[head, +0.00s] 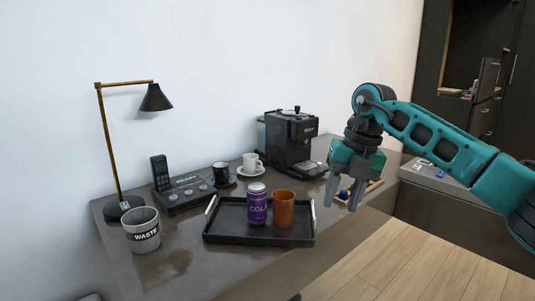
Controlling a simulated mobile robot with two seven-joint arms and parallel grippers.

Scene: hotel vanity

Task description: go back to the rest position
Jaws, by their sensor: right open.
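My right gripper (341,193) hangs from the arm that comes in from the right. Its fingers point down and are apart, with nothing held between them. It is above the right part of the vanity top (185,262), near a small wooden tray (373,187) with a dark blue item on it. The fingers partly hide that tray. My left gripper is not in view.
A black tray (225,236) holds a purple cola can (257,205) and an orange cup (283,210).

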